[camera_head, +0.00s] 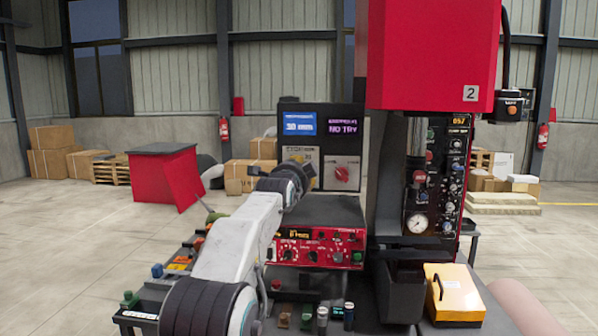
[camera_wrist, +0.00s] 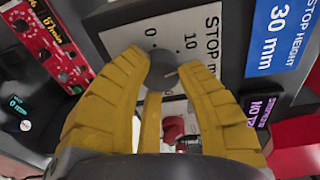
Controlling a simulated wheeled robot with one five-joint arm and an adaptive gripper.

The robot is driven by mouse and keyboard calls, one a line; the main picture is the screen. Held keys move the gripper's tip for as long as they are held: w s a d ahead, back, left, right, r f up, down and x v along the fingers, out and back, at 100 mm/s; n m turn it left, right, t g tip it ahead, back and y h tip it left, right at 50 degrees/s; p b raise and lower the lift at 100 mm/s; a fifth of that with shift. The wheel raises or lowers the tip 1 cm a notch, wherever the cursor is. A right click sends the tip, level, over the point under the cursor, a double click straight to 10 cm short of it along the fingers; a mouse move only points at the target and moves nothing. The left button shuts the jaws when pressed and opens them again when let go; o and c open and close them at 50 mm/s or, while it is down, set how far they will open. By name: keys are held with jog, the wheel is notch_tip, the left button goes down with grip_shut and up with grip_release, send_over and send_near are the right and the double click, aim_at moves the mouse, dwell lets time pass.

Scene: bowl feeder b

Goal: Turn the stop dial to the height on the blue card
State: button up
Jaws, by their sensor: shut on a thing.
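The blue card (camera_wrist: 283,35) reads "STOP HEIGHT 30 mm" in the wrist view. It also shows in the head view (camera_head: 300,123), on a dark upright panel. The stop dial (camera_wrist: 160,68) is a dark round knob on a white plate (camera_wrist: 203,40) with stop markings; 0 and 10 can be read, while the rest of the scale is hidden. My gripper (camera_wrist: 161,72) has yellow fingers and is shut on the dial from both sides. A short light mark shows on the dial; I cannot tell which value it meets. In the head view my arm partly hides the dial.
A small display (camera_head: 345,127) reads "NO TRY" beside the card. A red knob (camera_head: 342,174) sits right of my gripper. A red control box (camera_head: 315,245) stands below the panel. A red machine column rises at the right, with a yellow box (camera_head: 455,290) in front.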

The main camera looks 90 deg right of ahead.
jog(key=shift+a+r+m, duration=0.1)
jog(key=shift+r+m, duration=0.25)
jog(key=shift+m, duration=0.15)
jog(key=o, duration=1.2)
jog(key=shift+f, duration=0.25)
jog(key=shift+v, duration=5.9)
